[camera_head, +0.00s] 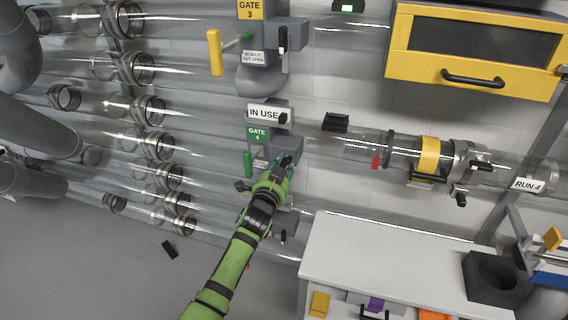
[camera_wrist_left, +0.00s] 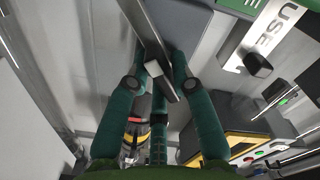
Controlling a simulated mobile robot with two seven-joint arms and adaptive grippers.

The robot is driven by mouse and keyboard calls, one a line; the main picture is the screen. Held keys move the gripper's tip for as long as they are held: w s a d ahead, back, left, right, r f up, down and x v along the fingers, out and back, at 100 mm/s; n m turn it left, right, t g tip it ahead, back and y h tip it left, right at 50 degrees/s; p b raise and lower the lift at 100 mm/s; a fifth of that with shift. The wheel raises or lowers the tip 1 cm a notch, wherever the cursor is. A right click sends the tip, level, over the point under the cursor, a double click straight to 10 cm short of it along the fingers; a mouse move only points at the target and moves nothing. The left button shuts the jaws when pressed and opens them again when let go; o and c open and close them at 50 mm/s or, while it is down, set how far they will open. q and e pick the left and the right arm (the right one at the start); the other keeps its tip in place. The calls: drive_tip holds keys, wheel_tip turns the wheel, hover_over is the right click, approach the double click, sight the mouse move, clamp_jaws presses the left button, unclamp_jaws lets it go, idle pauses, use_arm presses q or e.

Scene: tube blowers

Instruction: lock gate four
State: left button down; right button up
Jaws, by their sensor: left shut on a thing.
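Gate four is a grey housing (camera_head: 287,146) on a clear tube, under a green "GATE 4" label (camera_head: 258,135). A white "IN USE" sign (camera_head: 264,113) with a black knob is just above it; its lettering also shows in the left wrist view (camera_wrist_left: 281,29). A green handle (camera_head: 248,163) hangs at the housing's left. My left gripper (camera_head: 285,164) is at the housing's lower front and hides part of it. In the left wrist view its green fingers (camera_wrist_left: 163,88) are shut on a grey bar (camera_wrist_left: 147,35) with a square end. My right gripper is not in view.
Gate three, with a yellow handle (camera_head: 214,52), is above. A yellow cabinet (camera_head: 474,48) hangs at upper right. A white bench (camera_head: 375,258) stands at lower right. Clear tubes run across the wall. A small black piece (camera_head: 169,249) lies on the floor.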

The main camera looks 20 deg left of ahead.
use_arm(q)
drive_tip(key=m, duration=0.3)
drive_tip(key=shift+m, duration=0.3)
drive_tip(key=m, duration=0.4)
drive_tip(key=shift+a, duration=0.1)
drive_tip(key=shift+m, duration=0.4)
drive_tip(key=c, duration=1.1)
unclamp_jaws()
drive_tip(key=shift+f, duration=0.1)
drive_tip(key=shift+s+a, duration=0.1)
drive_tip(key=shift+s, duration=0.2)
drive_tip(key=s, duration=1.1)
drive_tip(key=shift+s+a, duration=0.15)
